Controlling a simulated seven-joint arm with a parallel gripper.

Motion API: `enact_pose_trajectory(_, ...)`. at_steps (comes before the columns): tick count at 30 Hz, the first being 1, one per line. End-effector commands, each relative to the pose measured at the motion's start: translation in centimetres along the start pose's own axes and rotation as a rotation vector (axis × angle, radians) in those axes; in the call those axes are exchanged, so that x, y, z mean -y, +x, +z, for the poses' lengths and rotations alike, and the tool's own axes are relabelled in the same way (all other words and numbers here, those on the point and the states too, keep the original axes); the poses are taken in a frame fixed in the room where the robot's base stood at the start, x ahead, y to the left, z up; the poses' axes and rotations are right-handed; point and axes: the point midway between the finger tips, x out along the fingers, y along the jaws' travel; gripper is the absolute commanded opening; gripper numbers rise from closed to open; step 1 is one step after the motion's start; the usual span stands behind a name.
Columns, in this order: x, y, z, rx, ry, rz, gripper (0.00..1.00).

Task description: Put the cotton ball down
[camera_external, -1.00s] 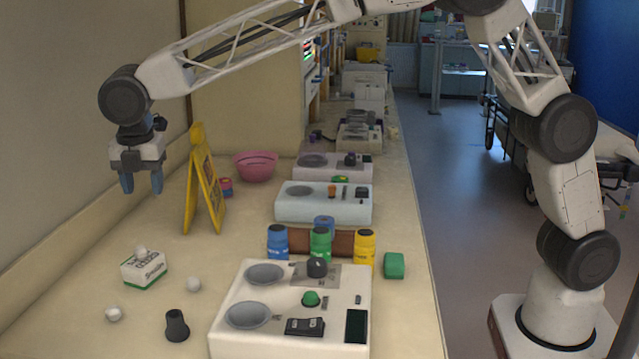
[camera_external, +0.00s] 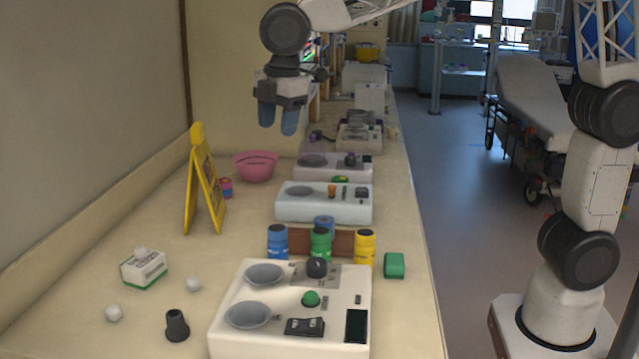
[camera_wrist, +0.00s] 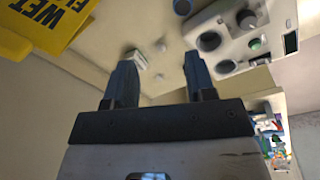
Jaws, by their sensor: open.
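Three white cotton balls rest at the front left of the counter. One cotton ball (camera_external: 141,252) lies on top of a small white-and-green box (camera_external: 144,270). Another cotton ball (camera_external: 194,284) lies on the counter to the right of the box, and a third (camera_external: 114,313) lies in front of it. My gripper (camera_external: 278,118) is open and empty, high above the back of the counter, well away from the balls. In the wrist view the open fingers (camera_wrist: 160,82) have nothing between them; the small box (camera_wrist: 135,59) shows far off.
A yellow folding sign (camera_external: 202,185) stands left of centre, near a pink bowl (camera_external: 256,166). A white device (camera_external: 235,335) fills the front right, with blue, green and yellow bottles (camera_external: 320,244) behind it. A dark cone (camera_external: 177,326) stands front left. Counter between sign and bottles is clear.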

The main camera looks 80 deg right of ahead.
Motion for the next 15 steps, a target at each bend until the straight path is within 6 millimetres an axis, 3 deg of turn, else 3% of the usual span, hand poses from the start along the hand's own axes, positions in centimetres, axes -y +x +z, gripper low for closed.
enact_pose_trajectory(5,3.6,-1.2,4.1,-0.016,0.128,0.009,0.51)
enact_pose_trajectory(15,10.4,-1.6,11.1,-0.043,0.376,0.017,0.51)
